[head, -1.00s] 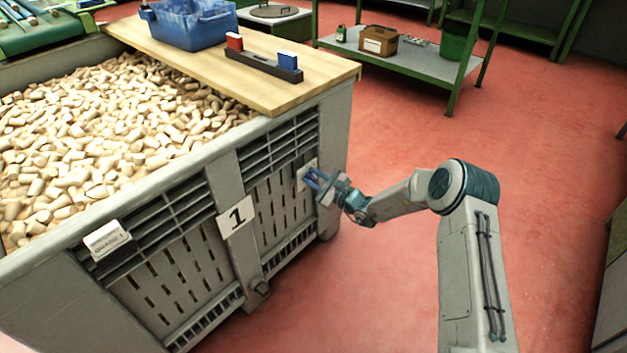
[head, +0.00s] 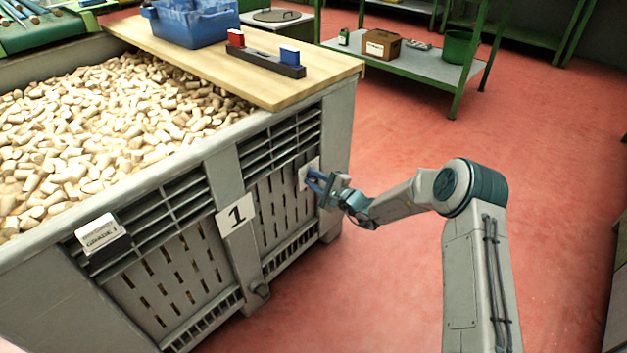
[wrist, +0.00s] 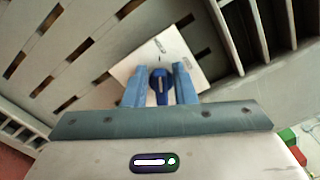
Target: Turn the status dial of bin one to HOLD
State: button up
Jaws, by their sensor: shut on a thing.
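Bin one is the large grey slatted bin (head: 230,155) with a "1" plate (head: 236,215) on its side. The white dial plate (head: 304,172) is on the bin's side near its right corner. In the wrist view the plate (wrist: 190,62) sits tilted, with small dark marks too small to read. The dark blue dial knob (wrist: 160,88) has a white pointer line, pointing roughly up in that view. My gripper (wrist: 159,72) is shut on the knob, one blue finger on each side. In the head view my gripper (head: 316,181) reaches the plate from the right and hides the knob.
The bin is full of corks (head: 110,130). A wooden board (head: 190,55) on it carries a blue crate (head: 195,25) and a dark holder with red and blue blocks (head: 265,62). A green-framed shelf (head: 400,60) stands behind. Red floor (head: 400,140) is clear around my arm.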

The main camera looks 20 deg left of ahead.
jog(key=shift+w+d+f, duration=0.1)
jog(key=shift+w+d, duration=0.05)
jog(key=shift+d, duration=0.05)
jog(key=o, duration=0.7)
jog(key=shift+d, duration=0.1)
jog(key=shift+o, duration=0.2)
jog(key=p+v, duration=0.3)
jog(key=v, duration=1)
jog(key=shift+s+d, duration=0.25)
jog(key=shift+d, duration=0.05)
jog(key=s+d+r+n+g+h+p, duration=0.2)
jog(key=s+r+n+g+p, duration=0.35)
jog(key=r, duration=0.65)
jog(key=s+d+r+n+g+h+p, duration=0.25)
jog(key=s+r+p, duration=0.5)
jog(key=r, duration=0.55)
jog(key=s+d+r+t+h+p, duration=0.1)
jog(key=s+d+r+h+p, duration=0.3)
jog(key=d+r, duration=0.3)
jog(key=s+d+r+n+t+h+p, duration=0.1)
jog(key=s+d+r+h+p, duration=0.3)
jog(key=s+d+r+p, duration=0.3)
jog(key=s+d+r+n+t+h+p, duration=0.1)
jog(key=s+d+r+h+p, duration=0.3)
jog(key=d+r, duration=0.5)
notch_tip(320, 180, up, 3)
jog(key=shift+s+r+t+p, duration=0.15)
jog(key=shift+s+t+p, duration=0.35)
jog(key=shift+s+p, duration=0.5)
